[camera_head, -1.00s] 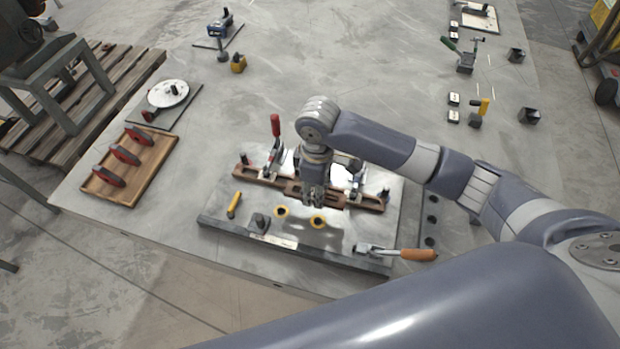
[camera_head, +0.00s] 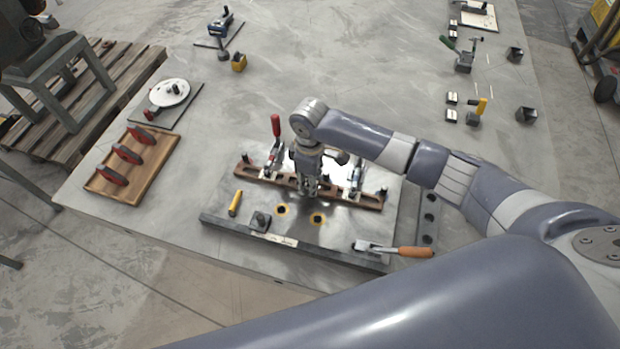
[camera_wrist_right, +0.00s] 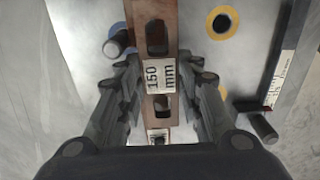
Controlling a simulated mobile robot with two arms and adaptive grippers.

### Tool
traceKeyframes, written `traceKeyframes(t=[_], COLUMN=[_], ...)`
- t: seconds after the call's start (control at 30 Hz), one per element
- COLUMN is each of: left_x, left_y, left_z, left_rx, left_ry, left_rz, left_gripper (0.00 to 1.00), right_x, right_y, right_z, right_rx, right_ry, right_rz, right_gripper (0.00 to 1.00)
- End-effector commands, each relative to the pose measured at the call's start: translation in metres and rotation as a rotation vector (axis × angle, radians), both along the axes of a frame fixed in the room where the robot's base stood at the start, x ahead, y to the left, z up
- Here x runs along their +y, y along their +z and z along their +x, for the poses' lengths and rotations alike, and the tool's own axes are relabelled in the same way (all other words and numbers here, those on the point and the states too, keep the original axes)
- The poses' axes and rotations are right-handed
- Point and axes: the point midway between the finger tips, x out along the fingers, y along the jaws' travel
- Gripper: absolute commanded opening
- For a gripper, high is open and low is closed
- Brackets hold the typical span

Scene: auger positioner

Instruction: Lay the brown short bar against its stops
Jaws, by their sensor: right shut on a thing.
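A brown slotted bar with a "150 mm" label (camera_wrist_right: 153,20) lies between the fingers of my right gripper (camera_wrist_right: 162,70), which is shut on it. In the head view, my right gripper (camera_head: 309,190) points down at the middle of a brown slotted row (camera_head: 258,180) across the metal plate (camera_head: 300,262). The fingers and wrist hide part of the row, so I cannot tell where the short bar ends. My left gripper is out of view.
A red-handled clamp (camera_head: 276,128) stands behind the row. On the plate's front are a yellow-handled piece (camera_head: 235,203), a dark block (camera_head: 260,221), two yellow-ringed holes (camera_head: 318,219) and an orange-handled tool (camera_head: 412,252). A wooden tray (camera_head: 150,178) is left.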

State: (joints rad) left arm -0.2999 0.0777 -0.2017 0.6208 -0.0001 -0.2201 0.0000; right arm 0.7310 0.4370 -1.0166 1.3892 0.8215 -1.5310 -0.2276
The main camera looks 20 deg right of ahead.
Motion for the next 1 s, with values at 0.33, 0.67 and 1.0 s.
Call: traceKeyframes(t=[0.33, 0.67, 1.0], left_x=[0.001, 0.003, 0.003], left_y=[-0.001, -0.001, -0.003], left_z=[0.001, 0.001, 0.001], left_rx=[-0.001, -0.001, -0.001], left_ry=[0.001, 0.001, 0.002], left_rz=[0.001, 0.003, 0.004], left_gripper=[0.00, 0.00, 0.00], right_x=[0.001, 0.000, 0.000], right_y=[-0.007, -0.009, 0.015], right_z=[0.000, 0.000, 0.001], right_rx=[-0.001, 0.001, -0.003], right_ry=[0.000, 0.000, -0.001], right_rz=[0.002, 0.001, 0.003], right_gripper=[0.00, 0.41, 0.41])
